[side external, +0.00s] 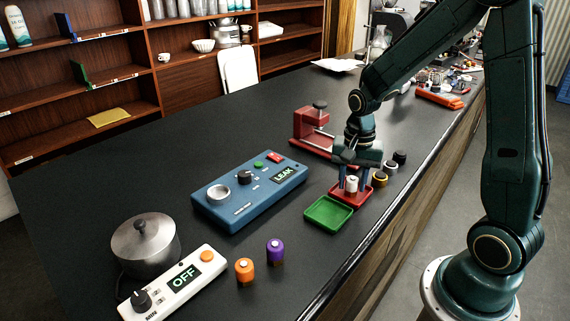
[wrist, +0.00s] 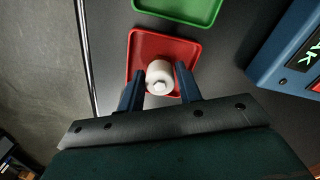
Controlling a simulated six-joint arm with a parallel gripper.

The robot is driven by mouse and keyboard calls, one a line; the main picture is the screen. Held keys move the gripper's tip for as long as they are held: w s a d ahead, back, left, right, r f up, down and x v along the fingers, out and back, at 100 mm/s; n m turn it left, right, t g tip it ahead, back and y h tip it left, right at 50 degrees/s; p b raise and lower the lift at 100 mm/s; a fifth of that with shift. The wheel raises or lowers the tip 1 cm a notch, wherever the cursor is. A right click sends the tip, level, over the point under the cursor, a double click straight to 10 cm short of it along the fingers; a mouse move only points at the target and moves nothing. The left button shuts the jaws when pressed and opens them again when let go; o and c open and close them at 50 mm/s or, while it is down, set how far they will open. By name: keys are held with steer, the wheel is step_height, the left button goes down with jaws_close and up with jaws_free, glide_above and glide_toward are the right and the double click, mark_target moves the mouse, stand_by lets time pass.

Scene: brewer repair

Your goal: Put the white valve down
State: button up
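The white valve (wrist: 159,78) is upright between the two fingers of my gripper (wrist: 160,78) in the wrist view. The fingers sit close against its two sides, shut on it. The valve (side external: 351,185) also shows in the side view, at the red tray (side external: 376,178), with my gripper (side external: 351,184) pointing down over it. The red tray (wrist: 138,40) lies below the valve in the wrist view. I cannot tell whether the valve's base touches the tray floor.
An empty green tray (side external: 328,213) lies beside the red one. A blue tester (side external: 250,190) reading LEAK stands to the left. A red fixture (side external: 312,130) and several dark and yellow valves (side external: 379,179) are close by. Orange (side external: 244,270) and purple (side external: 275,251) valves stand nearer the front.

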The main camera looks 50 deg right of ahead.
mark_target(353, 179)
steer(key=shift+o, duration=1.3)
steer(key=shift+r, duration=0.15)
step_height(353, 179, up, 12)
steer(key=s+a+r+n+t, duration=0.2)
steer(key=s+a+n, duration=0.3)
steer(key=s+n, duration=0.1)
steer(key=s+a+r+n+t, duration=0.3)
steer(key=s+a+n, duration=0.2)
steer(key=s+n, duration=0.1)
steer(key=shift+s+r+n+t, duration=0.2)
steer(key=shift+s+n+t, duration=0.15)
steer(key=shift+s, duration=0.5)
